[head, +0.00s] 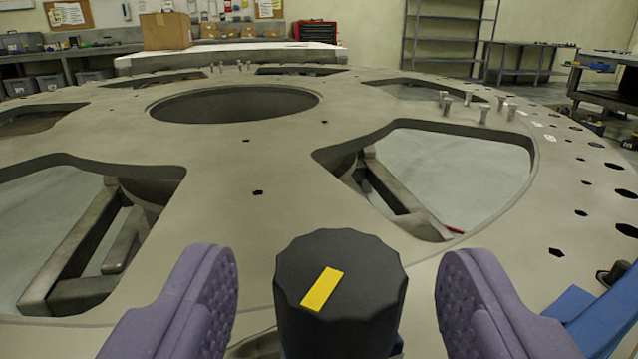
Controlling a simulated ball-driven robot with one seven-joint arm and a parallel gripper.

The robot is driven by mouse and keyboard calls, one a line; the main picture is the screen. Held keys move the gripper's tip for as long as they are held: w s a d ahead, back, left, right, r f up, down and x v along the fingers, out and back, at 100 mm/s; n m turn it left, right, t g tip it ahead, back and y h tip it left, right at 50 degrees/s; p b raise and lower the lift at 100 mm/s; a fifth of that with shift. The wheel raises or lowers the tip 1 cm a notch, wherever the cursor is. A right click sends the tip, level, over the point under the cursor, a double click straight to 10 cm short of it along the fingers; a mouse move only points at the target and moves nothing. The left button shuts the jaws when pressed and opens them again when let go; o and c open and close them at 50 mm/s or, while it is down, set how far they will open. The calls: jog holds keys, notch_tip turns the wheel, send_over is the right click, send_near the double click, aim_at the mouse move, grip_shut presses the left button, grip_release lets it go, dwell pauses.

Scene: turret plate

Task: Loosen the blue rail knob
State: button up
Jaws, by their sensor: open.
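A black faceted knob (340,302) with a yellow mark on its top stands upright at the bottom middle of the head view. A little blue shows at its base, and the rest of its mount is hidden below the frame. My gripper (338,285) is open, with one purple padded finger on each side of the knob. A gap shows between each finger and the knob, so neither appears to touch it. A blue part (600,315) shows at the right edge, partly behind the right finger; I cannot tell if it joins the knob's mount.
The large grey turret plate (245,225) has wide cutouts and a round central opening. Several short metal posts (483,115) stand on it at the back right. A cardboard box (166,31), a red tool chest (315,32) and shelves (445,40) are far behind.

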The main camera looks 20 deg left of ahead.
jog(key=shift+x, duration=1.3)
jog(key=c, duration=0.9)
jog(key=shift+d, duration=0.1)
jog(key=shift+c, duration=0.2)
jog(key=shift+n+g+y, duration=0.3)
jog(key=shift+n+y, duration=0.2)
jog(key=shift+y, duration=0.2)
jog(key=n+g+y, duration=0.3)
jog(key=y, duration=0.1)
jog(key=shift+n+y, duration=0.3)
jog(key=shift+n+g+y+b, duration=0.25)
jog(key=shift+n+g+y, duration=0.8)
jog(key=shift+g, duration=0.45)
jog(key=shift+n+g+y+b, duration=0.2)
jog(key=shift+n+g+y, duration=0.65)
jog(key=shift+n+g, duration=0.5)
jog(key=shift+g, duration=0.25)
